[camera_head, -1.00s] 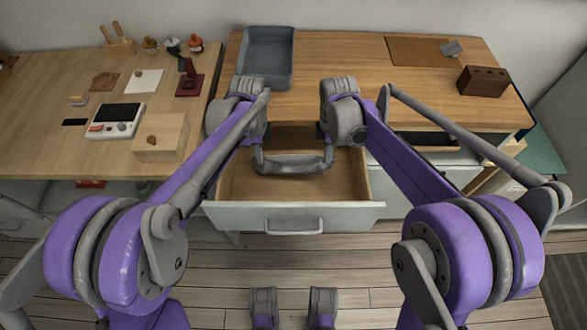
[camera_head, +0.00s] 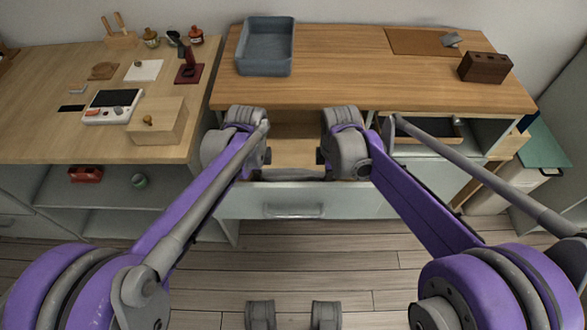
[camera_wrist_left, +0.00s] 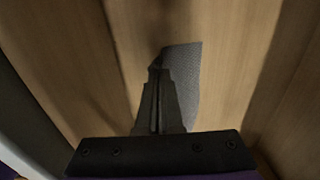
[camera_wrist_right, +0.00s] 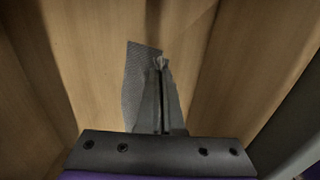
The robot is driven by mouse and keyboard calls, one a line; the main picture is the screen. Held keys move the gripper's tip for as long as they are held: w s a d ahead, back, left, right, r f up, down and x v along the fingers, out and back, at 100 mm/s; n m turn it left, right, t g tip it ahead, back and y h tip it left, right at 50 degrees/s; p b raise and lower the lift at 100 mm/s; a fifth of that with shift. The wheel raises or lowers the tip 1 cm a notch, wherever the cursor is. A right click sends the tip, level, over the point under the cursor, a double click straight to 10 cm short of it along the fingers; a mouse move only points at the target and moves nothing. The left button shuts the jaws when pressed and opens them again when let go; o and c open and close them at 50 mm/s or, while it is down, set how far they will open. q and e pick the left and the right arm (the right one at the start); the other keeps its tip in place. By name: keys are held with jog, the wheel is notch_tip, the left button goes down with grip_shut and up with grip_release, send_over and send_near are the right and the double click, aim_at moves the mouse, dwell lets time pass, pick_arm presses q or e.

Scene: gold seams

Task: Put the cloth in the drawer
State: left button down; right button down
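The open drawer (camera_head: 350,201) is pulled out below the wooden counter, its pale front facing me. A grey cloth (camera_head: 293,178) spans between my two grippers, low behind the drawer front and mostly hidden by it in the head view. My left gripper (camera_wrist_left: 156,68) is shut on the cloth, whose grey weave (camera_wrist_left: 188,75) shows to the right of the fingers over wood. My right gripper (camera_wrist_right: 160,64) is shut on the cloth's other end, and the weave (camera_wrist_right: 138,80) shows to the left of its fingers. Whether the cloth touches the drawer bottom I cannot tell.
A blue-grey bin (camera_head: 264,68) and a dark brown block (camera_head: 484,67) stand on the counter (camera_head: 360,70). An open compartment (camera_head: 480,130) lies right of the drawer. A side table with a wooden box (camera_head: 157,121) is at left. The floor in front is clear.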

pick_arm(q)
jog(key=shift+f, duration=0.15)
pick_arm(e)
jog(key=shift+f, duration=0.15)
pick_arm(q)
jog(key=c, duration=0.7)
grip_release()
pick_arm(e)
jog(key=c, duration=0.7)
grip_release()
pick_arm(q)
jog(key=s+r, duration=0.2)
jog(key=r, duration=0.1)
jog(key=s+r, duration=0.2)
jog(key=r, duration=0.1)
jog(key=s+r, duration=0.2)
jog(key=r, duration=0.1)
pick_arm(e)
jog(key=s+r, duration=0.2)
jog(key=r, duration=0.1)
jog(key=s+r, duration=0.2)
jog(key=r, duration=0.1)
jog(key=s+r, duration=0.2)
jog(key=r, duration=0.1)
pick_arm(q)
jog(key=shift+c, duration=0.3)
pick_arm(e)
jog(key=shift+c, duration=0.3)
